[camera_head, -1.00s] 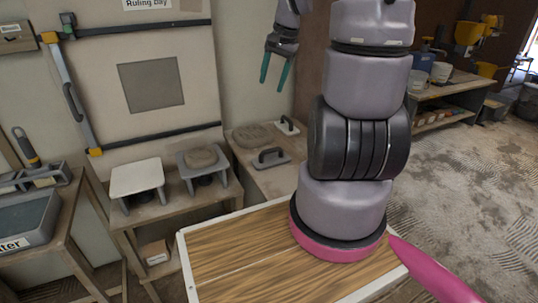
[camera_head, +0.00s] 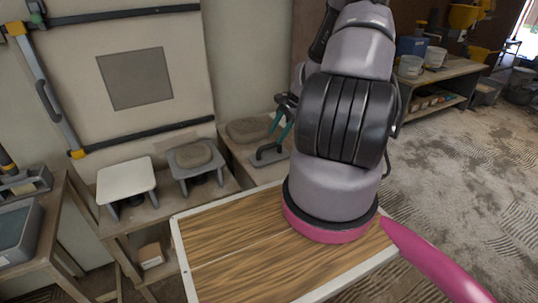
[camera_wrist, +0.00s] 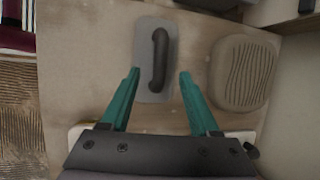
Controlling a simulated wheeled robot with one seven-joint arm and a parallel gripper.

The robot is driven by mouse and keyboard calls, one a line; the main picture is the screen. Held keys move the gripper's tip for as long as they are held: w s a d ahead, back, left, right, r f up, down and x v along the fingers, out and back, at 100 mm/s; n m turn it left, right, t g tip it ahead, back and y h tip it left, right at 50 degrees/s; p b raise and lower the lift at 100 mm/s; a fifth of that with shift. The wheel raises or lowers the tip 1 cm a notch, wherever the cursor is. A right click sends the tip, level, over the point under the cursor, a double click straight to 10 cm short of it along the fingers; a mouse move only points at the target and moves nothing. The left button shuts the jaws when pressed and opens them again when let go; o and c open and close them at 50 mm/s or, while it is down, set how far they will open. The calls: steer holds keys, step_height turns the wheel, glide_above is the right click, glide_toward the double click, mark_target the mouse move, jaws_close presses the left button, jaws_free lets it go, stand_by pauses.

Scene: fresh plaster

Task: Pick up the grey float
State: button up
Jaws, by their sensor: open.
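The grey float (camera_head: 267,159) lies on the worktop beside my arm's base, its dark handle facing up. In the wrist view the grey float (camera_wrist: 171,38) is a flat grey plate with a dark bar handle running lengthwise. My gripper (camera_head: 279,132) has teal fingers and hangs just above the float in the head view. In the wrist view my gripper (camera_wrist: 159,74) is open and empty, with the handle between the two fingertips in the picture. The gap down to the handle is hard to judge.
A ribbed, rounded sponge-like block (camera_wrist: 243,73) lies close to the right of the float. A white-edged piece (camera_wrist: 76,134) shows partly hidden behind my gripper. To the left in the head view stand a white stool-like stand (camera_head: 126,180) and a grey one (camera_head: 194,160).

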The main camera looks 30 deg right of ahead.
mark_target(270, 145)
steer(key=x, duration=0.6)
steer(key=shift+w+f, duration=0.1)
steer(key=shift+f, duration=0.25)
steer(key=shift+c, duration=0.4)
jaws_close()
